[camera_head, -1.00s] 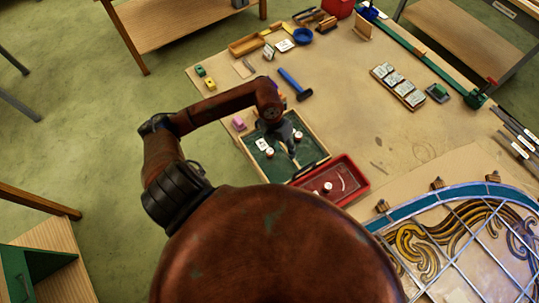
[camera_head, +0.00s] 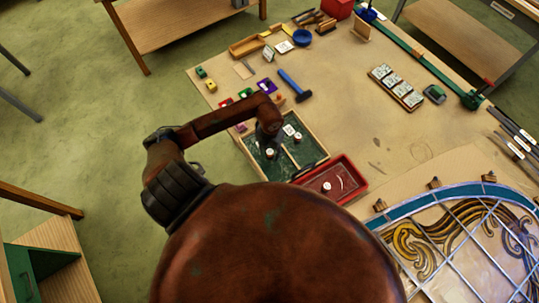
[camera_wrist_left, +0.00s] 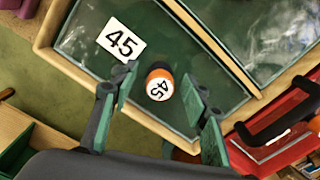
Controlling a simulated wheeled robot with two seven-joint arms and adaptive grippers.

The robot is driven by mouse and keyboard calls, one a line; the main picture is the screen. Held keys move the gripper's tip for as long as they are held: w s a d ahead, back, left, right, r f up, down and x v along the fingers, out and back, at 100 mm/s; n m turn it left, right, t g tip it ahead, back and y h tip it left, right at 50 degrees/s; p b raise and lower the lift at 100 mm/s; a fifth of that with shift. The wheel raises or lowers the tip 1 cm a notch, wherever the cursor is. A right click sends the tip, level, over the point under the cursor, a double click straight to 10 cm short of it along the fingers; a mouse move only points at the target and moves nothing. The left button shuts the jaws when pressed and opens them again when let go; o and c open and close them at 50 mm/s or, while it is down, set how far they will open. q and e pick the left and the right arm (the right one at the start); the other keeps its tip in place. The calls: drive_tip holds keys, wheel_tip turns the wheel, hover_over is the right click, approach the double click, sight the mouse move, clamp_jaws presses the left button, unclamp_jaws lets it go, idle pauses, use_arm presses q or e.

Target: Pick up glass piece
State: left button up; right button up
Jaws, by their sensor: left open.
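A wooden tray (camera_head: 318,146) with dark green glass in its compartments lies on the table in the head view. In the left wrist view, a dark green glass pane (camera_wrist_left: 118,72) fills one compartment. A white card marked 45 (camera_wrist_left: 122,40) and a small round orange-and-white piece marked 45 (camera_wrist_left: 160,86) are on it. My left gripper (camera_wrist_left: 162,78) is open over this compartment, with the round piece between its fingers in the picture. I cannot tell the height gap. In the head view my own arm hides most of this gripper. My right gripper is not in view.
A red tray (camera_head: 357,178) with a round white-topped piece stands beside the wooden tray. A blue-handled hammer (camera_head: 295,86) and small coloured blocks lie behind it. A leaded panel (camera_head: 450,240) is at the right. The middle of the table is clear.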

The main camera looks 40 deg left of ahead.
use_arm(q)
drive_tip(key=shift+c, duration=0.4)
clamp_jaws()
